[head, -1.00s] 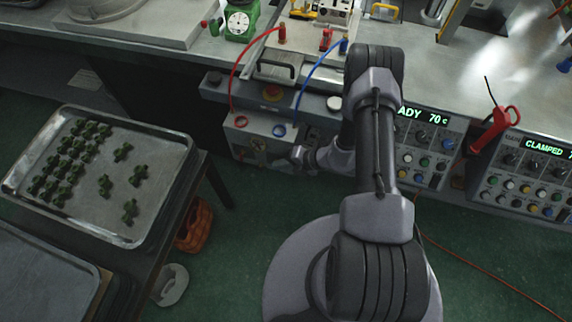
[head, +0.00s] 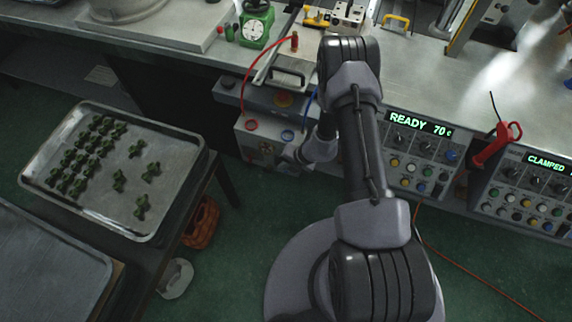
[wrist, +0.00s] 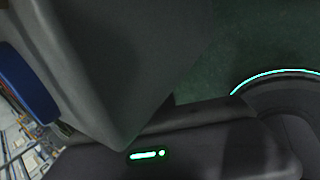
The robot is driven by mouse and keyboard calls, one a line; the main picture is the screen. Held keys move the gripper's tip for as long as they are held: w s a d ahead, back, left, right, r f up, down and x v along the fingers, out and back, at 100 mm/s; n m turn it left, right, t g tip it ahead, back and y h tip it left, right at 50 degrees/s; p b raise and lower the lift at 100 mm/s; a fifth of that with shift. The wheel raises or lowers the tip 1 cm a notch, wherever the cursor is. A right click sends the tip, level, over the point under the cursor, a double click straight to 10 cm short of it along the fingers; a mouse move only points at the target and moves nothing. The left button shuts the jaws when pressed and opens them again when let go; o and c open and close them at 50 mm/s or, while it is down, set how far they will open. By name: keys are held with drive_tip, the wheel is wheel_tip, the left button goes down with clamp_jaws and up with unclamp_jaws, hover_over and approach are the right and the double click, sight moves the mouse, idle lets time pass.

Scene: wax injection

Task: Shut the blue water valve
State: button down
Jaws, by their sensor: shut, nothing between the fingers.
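A blue round fitting (head: 287,136), which looks like the blue water valve, sits on top of a grey box (head: 245,137) under the bench edge. A blue hose (head: 309,103) runs near it, partly behind my arm. A red round fitting (head: 251,125) is to its left. My wrist is low beside the box's right side, close to the blue fitting. In the wrist view a dark tapered block, apparently my gripper (wrist: 118,142), is shut and empty. A curved blue part (wrist: 26,82) shows at that view's left edge. Contact with the valve cannot be told.
A metal tray (head: 170,215) with several green pieces stands at left. Control panels (head: 420,150) line the bench front at right. An orange basket (head: 202,222) and a white bowl (head: 175,279) are on the floor. An orange cable (head: 470,268) crosses the floor.

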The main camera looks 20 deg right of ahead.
drive_tip(key=shift+s+a+f, duration=0.15)
drive_tip(key=shift+s, duration=0.05)
drive_tip(key=shift+w+a+r+p, duration=0.1)
drive_tip(key=shift+w+r+p, duration=0.1)
drive_tip(key=shift+r+p, duration=0.35)
drive_tip(key=shift+r, duration=0.1)
drive_tip(key=shift+r, duration=0.1)
